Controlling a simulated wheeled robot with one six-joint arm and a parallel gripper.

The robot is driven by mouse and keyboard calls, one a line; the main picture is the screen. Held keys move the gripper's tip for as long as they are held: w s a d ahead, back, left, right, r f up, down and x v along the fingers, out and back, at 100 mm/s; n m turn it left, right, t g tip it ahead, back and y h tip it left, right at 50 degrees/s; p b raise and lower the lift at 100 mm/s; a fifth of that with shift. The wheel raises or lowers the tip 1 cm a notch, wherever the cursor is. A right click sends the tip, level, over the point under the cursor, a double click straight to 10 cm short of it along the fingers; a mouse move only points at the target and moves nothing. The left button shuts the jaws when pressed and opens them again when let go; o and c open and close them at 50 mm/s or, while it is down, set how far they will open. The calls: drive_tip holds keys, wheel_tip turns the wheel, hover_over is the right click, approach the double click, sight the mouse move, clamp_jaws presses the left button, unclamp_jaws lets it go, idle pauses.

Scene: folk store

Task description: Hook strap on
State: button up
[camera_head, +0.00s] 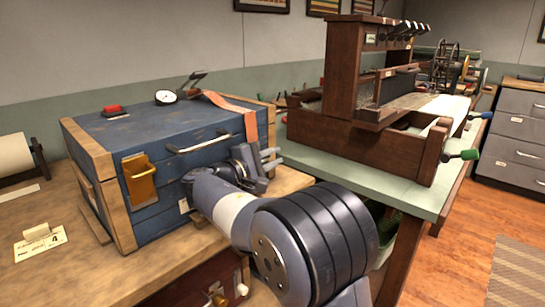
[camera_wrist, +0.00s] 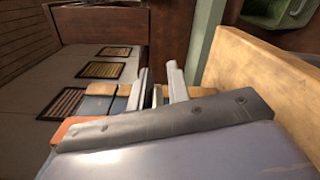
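The orange strap (camera_head: 232,105) lies across the lid of the blue chest (camera_head: 190,130) and hangs over its front edge at the right. Its lower end goes down behind my gripper and is hidden. My gripper (camera_head: 270,157) is at the chest's front right corner, just below the hanging strap. In the wrist view, the two fingers of my gripper (camera_wrist: 160,85) stand apart with a gap between them. I see nothing clearly held there. An orange patch, likely the strap (camera_wrist: 82,130), shows beside the gripper body at the left. I cannot make out a hook.
A wooden loom (camera_head: 375,150) stands on the green table at the right. A card (camera_head: 40,243) lies front left.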

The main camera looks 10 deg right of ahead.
drive_tip(key=o, duration=0.4)
drive_tip(key=shift+c, duration=0.2)
drive_tip(key=shift+s+a+r, duration=0.1)
drive_tip(key=shift+a, duration=0.1)
drive_tip(key=p+v, duration=0.2)
drive_tip(key=v, duration=0.8)
drive_tip(key=shift+a, duration=0.2)
drive_tip(key=b+x, duration=0.2)
drive_tip(key=x, duration=0.9)
drive_tip(key=shift+s+d, duration=0.1)
drive_tip(key=shift+s, duration=0.05)
drive_tip(key=shift+s+r, duration=0.15)
